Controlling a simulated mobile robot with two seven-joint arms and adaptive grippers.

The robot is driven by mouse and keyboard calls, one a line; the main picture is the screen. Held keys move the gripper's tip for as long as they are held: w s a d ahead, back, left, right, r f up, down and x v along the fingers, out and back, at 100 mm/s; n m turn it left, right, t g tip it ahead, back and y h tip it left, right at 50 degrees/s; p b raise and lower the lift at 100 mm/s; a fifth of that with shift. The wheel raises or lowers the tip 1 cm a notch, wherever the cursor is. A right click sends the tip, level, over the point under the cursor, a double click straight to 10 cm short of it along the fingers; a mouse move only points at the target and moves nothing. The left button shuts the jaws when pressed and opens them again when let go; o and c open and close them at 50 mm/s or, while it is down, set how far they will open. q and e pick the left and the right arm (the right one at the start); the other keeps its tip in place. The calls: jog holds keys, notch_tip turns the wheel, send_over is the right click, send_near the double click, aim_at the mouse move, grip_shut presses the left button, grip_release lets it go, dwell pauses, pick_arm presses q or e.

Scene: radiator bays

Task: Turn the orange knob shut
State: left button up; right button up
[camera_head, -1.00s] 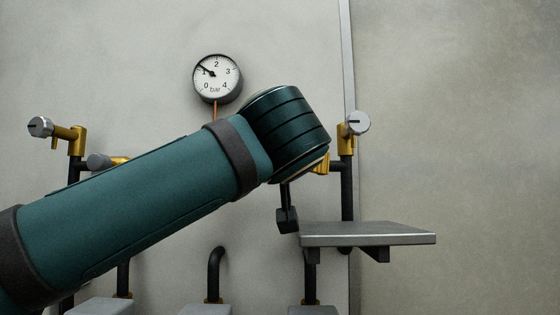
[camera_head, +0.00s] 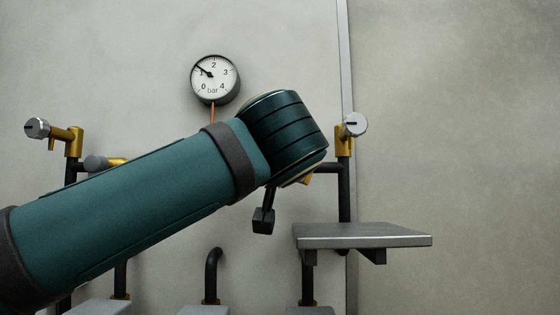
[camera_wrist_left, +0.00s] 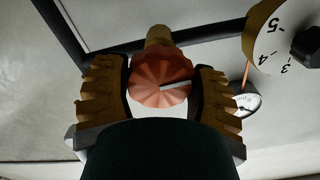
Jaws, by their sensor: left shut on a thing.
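In the left wrist view, the orange knob (camera_wrist_left: 155,88), ribbed and round with a pale mark pointing right, sits between the two tan fingers of my left gripper (camera_wrist_left: 162,90). The gripper is shut on it, one finger on each side. A brass valve body (camera_wrist_left: 158,36) shows behind the knob. In the head view, my left arm comes in from the left and hides the knob and the fingers. My right gripper is in neither view.
A pressure gauge (camera_head: 215,79) on the wall reads about 1 bar. Brass valves with grey caps stand left (camera_head: 37,128) and right (camera_head: 355,124). A grey shelf (camera_head: 362,236) juts out at lower right. A numbered dial (camera_wrist_left: 275,50) is close to the gripper.

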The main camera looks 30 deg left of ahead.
pick_arm(q)
jog(key=shift+m, duration=0.5)
jog(key=o, duration=1.2)
jog(key=v, duration=1.2)
jog(key=shift+s, duration=0.1)
